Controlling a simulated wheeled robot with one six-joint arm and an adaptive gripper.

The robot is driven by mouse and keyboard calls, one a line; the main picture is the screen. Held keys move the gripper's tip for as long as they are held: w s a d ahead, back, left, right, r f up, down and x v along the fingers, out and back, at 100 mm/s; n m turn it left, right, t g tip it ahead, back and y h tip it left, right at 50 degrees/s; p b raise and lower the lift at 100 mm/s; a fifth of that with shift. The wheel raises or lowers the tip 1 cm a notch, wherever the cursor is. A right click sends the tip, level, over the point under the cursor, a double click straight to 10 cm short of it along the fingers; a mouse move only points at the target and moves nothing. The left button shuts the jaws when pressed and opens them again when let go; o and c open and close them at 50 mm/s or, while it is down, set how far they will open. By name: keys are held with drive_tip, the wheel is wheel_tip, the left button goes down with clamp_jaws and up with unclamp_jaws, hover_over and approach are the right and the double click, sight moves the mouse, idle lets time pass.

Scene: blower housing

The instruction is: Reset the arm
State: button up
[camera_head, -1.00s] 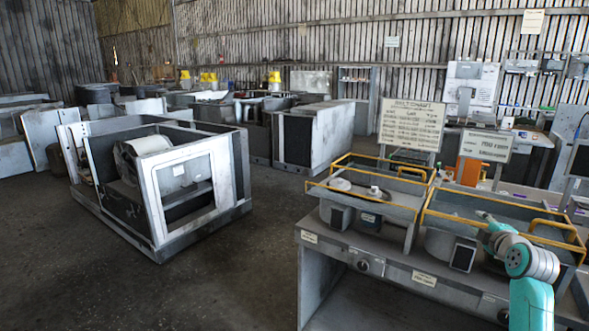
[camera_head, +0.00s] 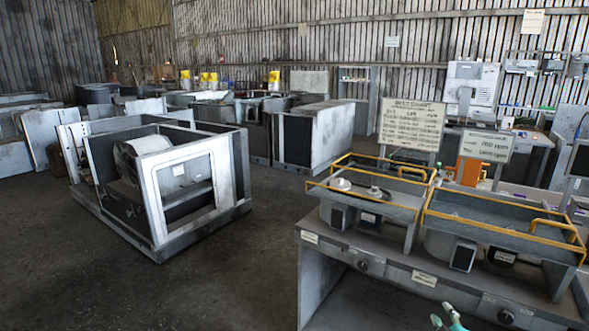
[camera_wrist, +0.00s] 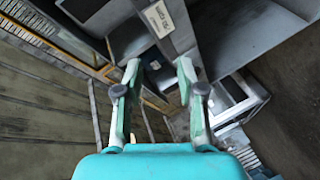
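My gripper (camera_wrist: 158,85) shows in the wrist view with its two pale green fingers apart and nothing between them. In the head view only a small part of my gripper (camera_head: 448,320) shows at the bottom edge, in front of the workbench (camera_head: 345,250). The rest of my arm is out of the head view. In the wrist view, beyond the fingers, are a grey bench part with a white label (camera_wrist: 160,18) and dark floor.
Two trays with yellow rails, a left one (camera_head: 345,193) and a right one (camera_head: 500,232), stand on the workbench. A blower housing frame (camera_head: 185,190) stands on the floor at left. Open floor (camera_head: 215,290) lies between it and the workbench.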

drive_tip(key=s+a+f+m, duration=0.2)
drive_tip(key=s+a+f, duration=0.25)
drive_tip(key=s, duration=0.55)
drive_tip(key=s+a+f+m+y, duration=0.1)
drive_tip(key=s+a+f+m, duration=0.1)
drive_tip(key=s+a+f, duration=0.5)
drive_tip(key=s+a+f+m, duration=0.15)
drive_tip(key=s+a, duration=0.25)
drive_tip(key=s, duration=0.8)
drive_tip(key=s+a+r+m, duration=0.1)
drive_tip(key=s+r, duration=0.3)
drive_tip(key=s, duration=0.4)
drive_tip(key=s+a+r+m+y, duration=0.1)
drive_tip(key=s+r, duration=0.3)
drive_tip(key=s, duration=0.5)
drive_tip(key=s+a+r+m+y, duration=0.1)
drive_tip(key=s+a+r+m, duration=0.1)
drive_tip(key=s, duration=0.7)
wheel_tip(320, 180, up, 2)
drive_tip(key=shift+a+r+g, duration=0.1)
drive_tip(key=shift+a+g, duration=0.2)
drive_tip(key=shift+a, duration=0.5)
